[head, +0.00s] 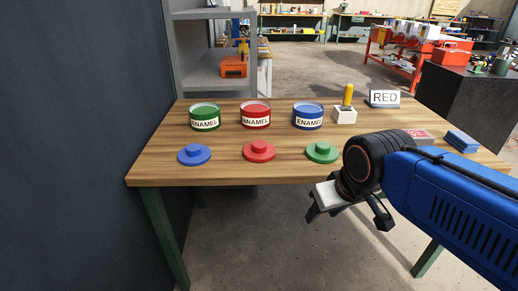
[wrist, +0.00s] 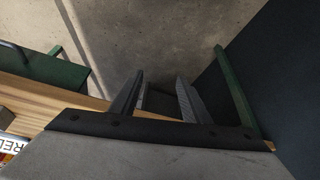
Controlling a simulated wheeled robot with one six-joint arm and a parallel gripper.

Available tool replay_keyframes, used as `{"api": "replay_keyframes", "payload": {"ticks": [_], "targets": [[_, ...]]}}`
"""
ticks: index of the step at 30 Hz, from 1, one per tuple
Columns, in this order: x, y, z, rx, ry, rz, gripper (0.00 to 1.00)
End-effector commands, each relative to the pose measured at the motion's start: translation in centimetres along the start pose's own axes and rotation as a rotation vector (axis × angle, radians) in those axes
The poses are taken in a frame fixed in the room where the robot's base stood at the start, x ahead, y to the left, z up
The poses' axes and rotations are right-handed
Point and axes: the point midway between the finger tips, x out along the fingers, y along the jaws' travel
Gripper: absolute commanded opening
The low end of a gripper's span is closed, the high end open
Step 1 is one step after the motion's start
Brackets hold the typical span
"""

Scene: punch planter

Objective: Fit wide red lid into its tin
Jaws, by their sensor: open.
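The red lid (head: 259,151), a wide disc with a raised knob, lies flat on the front part of the wooden table. The red tin (head: 256,115), labelled ENAMEL, stands upright behind it, apart from it. The contents of the tin are hard to make out. My gripper (head: 347,216) hangs in front of the table's front edge, right of and nearer than the lids. It is open and empty. In the wrist view its two dark fingers (wrist: 160,92) stand apart, with floor and the table edge beyond them.
A blue lid (head: 194,154) and a green lid (head: 322,152) flank the red one.

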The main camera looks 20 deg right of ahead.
Motion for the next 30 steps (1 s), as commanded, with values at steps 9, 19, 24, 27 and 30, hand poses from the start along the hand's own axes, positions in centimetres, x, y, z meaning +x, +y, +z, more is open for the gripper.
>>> {"api": "replay_keyframes", "payload": {"ticks": [9, 19, 24, 27, 30], "targets": [[-0.2, 0.0, -0.3, 0.013, -0.003, -0.001, 0.6], [-3.8, -0.8, -8.2, 0.354, -0.09, -0.011, 0.6], [-5.7, -1.5, -13.4, 0.589, -0.151, -0.001, 0.6], [-6.6, -1.9, -16.6, 0.726, -0.187, 0.011, 0.6], [-7.2, -2.3, -19.6, 0.86, -0.223, 0.029, 0.6]]}}
